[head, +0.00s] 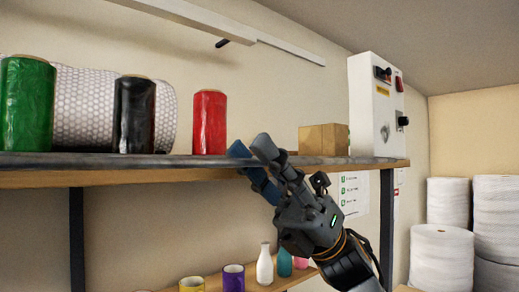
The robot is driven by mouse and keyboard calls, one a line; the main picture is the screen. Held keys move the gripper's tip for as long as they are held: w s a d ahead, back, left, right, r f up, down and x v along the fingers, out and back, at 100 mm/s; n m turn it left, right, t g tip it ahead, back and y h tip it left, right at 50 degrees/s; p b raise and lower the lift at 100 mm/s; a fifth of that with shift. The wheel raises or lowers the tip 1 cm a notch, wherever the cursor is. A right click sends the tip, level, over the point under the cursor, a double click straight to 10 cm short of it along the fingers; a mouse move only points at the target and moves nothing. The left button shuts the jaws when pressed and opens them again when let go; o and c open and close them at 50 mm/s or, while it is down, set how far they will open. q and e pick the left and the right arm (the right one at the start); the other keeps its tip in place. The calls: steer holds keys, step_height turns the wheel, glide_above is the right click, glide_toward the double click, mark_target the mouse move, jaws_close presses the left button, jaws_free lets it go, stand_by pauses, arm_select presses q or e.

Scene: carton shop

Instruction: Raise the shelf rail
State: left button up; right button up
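A long dark grey strip, which looks like the shelf rail (100,160), runs along the front edge of the upper wooden shelf (120,179). It sits low, level with the shelf top. My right gripper (251,149) reaches up from the lower right, its fingertips at the strip, right of the red roll. The fingers point up and left and overlap the strip in the picture. A narrow gap shows between the tips. I cannot tell whether they hold the strip or are in front of it. My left gripper is not in view.
Green (28,104), black (135,114) and red (209,122) rolls, a bubble-wrap roll (84,108) and a small carton (323,139) stand on the shelf. A control box (376,107) is at its right end. Several small items stand on the lower shelf.

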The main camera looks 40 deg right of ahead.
jaws_close()
